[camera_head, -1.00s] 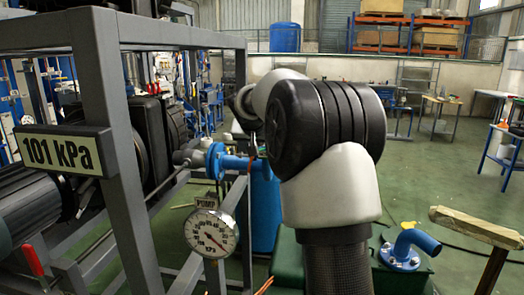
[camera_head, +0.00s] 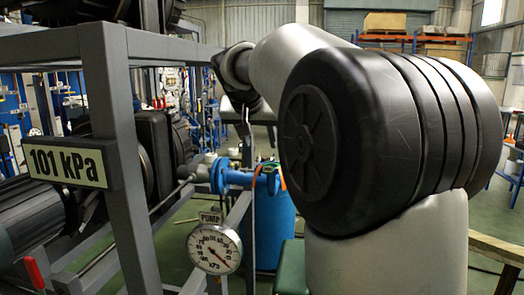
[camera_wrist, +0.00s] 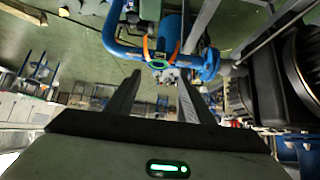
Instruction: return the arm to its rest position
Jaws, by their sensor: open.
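In the wrist view my gripper (camera_wrist: 160,76) is open, with its two dark fingers apart and nothing held between them. Beyond the fingertips is blue pipework (camera_wrist: 172,30) with an orange band on it. I cannot tell the exact gap, but no contact shows. In the head view my arm is raised and bent. Its big black joint and pale links fill the middle and right, and its far end reaches back near the grey frame (camera_head: 115,170). The gripper's fingers are not clear there.
The frame carries a 101 kPa display (camera_head: 68,164) and dark pump machinery (camera_head: 150,150). A pump gauge (camera_head: 214,248) and a blue flanged pipe (camera_head: 232,177) stand close left of my arm. A wooden-topped stand (camera_head: 497,248) is at the right. Shelving is far back.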

